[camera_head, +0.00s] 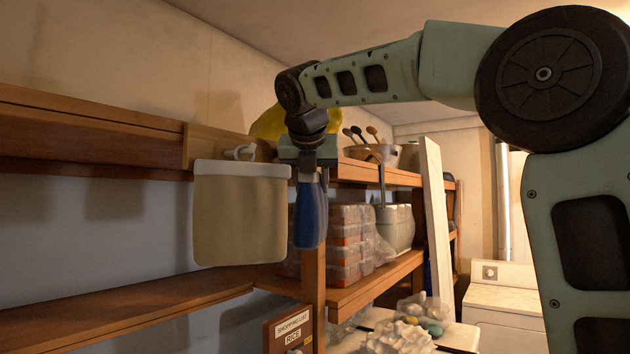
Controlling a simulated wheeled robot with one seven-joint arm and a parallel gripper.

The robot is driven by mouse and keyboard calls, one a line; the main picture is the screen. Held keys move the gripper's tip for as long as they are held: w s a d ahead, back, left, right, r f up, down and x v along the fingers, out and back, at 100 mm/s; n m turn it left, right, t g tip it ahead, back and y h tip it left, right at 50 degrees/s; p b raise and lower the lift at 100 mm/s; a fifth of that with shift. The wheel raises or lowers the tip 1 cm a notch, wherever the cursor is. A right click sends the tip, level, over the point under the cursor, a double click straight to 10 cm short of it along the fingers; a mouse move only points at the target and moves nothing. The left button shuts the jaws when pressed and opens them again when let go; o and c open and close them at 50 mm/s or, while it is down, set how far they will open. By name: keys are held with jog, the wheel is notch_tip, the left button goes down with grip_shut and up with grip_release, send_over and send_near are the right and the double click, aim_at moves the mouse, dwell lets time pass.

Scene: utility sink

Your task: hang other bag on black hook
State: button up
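A tan bag (240,218) with a white top band hangs from a white hook (243,152) on a wooden strip. My gripper (309,168) points down just right of the tan bag, in front of the shelf post. It is shut on a narrow blue bag (310,212), which hangs below it and is seen nearly edge-on. The bag's top is partly hidden by the gripper. I cannot make out a black hook; my gripper covers part of the area right of the white hook.
Wooden shelves (90,130) run along the left wall. Orange-and-clear boxes (347,240) stand behind the post. A bowl with utensils (385,154) is on the upper shelf. A white board (436,215) leans at right. A shopping-list sign (290,330) is below.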

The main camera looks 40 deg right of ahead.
jog(key=shift+o, duration=0.9)
jog(key=shift+r, duration=0.1)
jog(key=shift+s+r, duration=0.1)
jog(key=shift+r, duration=0.15)
jog(key=v, duration=1.6)
jog(key=shift+s+a, duration=0.25)
jog(key=shift+a, duration=0.1)
jog(key=shift+r, duration=0.1)
